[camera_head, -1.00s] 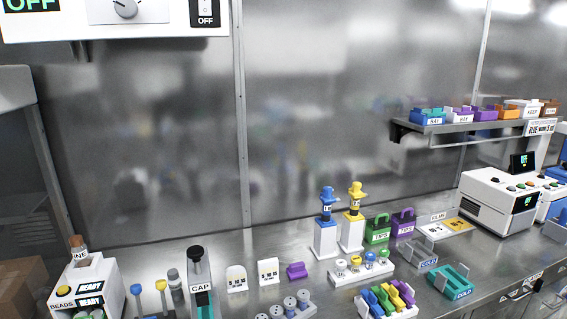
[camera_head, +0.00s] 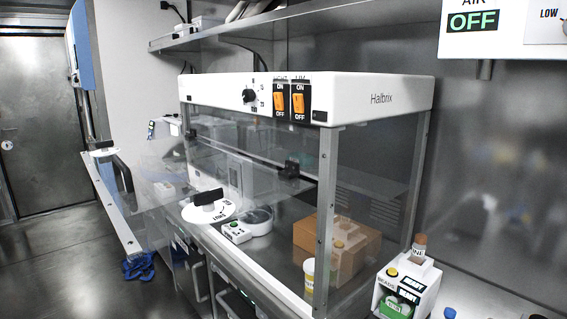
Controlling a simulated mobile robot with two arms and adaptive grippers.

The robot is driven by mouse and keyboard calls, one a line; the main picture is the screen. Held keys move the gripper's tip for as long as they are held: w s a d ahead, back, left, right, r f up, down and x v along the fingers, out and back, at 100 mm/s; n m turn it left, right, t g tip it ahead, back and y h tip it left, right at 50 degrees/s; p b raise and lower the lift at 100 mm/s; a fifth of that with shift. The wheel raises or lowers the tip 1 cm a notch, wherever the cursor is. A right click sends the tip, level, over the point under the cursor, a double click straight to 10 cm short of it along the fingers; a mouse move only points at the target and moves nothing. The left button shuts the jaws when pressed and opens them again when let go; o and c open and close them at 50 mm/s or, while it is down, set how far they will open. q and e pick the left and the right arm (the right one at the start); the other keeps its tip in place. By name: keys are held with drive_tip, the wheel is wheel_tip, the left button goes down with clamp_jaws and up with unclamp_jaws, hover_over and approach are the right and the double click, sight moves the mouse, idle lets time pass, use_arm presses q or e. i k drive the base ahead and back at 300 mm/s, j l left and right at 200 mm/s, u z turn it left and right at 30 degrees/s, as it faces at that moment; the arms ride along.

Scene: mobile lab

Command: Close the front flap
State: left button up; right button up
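A cabinet marked Halbrix (camera_head: 381,98) with a white top and clear panels stands on the bench in the middle. A clear panel, seemingly its front flap (camera_head: 152,190), juts out to the left from the cabinet's front, so the front looks open. Its faint outline is hard to follow against the floor. Black fittings, one of them here (camera_head: 290,168), sit along the cabinet's front. Neither of my grippers is in view.
A white beads box (camera_head: 413,280) stands right of the cabinet. Open floor (camera_head: 60,260) lies at left.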

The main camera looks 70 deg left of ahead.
sight(181, 158)
drive_tip(key=u, duration=2.8)
